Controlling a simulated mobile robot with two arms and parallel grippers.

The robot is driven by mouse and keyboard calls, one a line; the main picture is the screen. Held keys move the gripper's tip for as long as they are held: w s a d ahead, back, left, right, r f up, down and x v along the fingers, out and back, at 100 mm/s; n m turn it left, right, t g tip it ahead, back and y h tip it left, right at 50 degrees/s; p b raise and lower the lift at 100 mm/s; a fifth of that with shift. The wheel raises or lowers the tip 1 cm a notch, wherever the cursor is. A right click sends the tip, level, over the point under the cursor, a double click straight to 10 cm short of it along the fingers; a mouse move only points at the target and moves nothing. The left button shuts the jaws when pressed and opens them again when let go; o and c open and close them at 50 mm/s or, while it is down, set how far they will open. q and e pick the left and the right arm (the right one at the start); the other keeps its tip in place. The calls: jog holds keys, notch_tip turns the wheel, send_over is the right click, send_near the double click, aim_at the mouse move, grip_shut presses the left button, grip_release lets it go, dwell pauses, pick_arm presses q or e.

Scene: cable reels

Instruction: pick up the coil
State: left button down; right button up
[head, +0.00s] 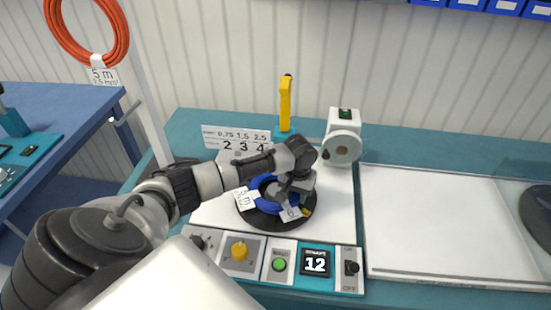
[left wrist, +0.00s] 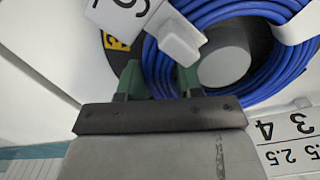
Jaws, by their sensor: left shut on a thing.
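The coil (head: 264,182) is blue cable with white tags, lying on a round black plate (head: 283,221) around a grey hub. In the left wrist view the blue coil (left wrist: 217,18) shows large, with the grey hub (left wrist: 224,55) inside its ring. My left gripper (head: 298,186) reaches over the coil from the left. In the left wrist view its green fingers (left wrist: 160,80) are shut on the near part of the coil's ring, beside a white tag clip. My right gripper is not in view.
A control panel with a yellow knob (head: 239,251), a green button and a display reading 12 (head: 316,262) lies in front of the plate. A white device (head: 343,137) and a yellow lever (head: 285,102) stand behind. An orange coil (head: 88,58) hangs at upper left. A white board (head: 440,222) at right is clear.

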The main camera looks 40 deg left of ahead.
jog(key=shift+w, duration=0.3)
pick_arm(q)
jog(key=shift+w+r, duration=0.1)
jog(key=shift+r, duration=0.05)
jog(key=shift+r, duration=0.9)
jog(key=shift+r+b, duration=0.35)
jog(key=shift+r, duration=0.6)
jog(key=s+d+r+b, duration=0.1)
jog(key=s+d+r, duration=0.1)
jog(key=d+r, duration=0.5)
jog(key=d, duration=0.4)
jog(key=shift+d, duration=0.2)
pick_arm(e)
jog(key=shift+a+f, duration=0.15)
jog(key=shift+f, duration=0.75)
pick_arm(q)
jog(key=shift+s, duration=0.1)
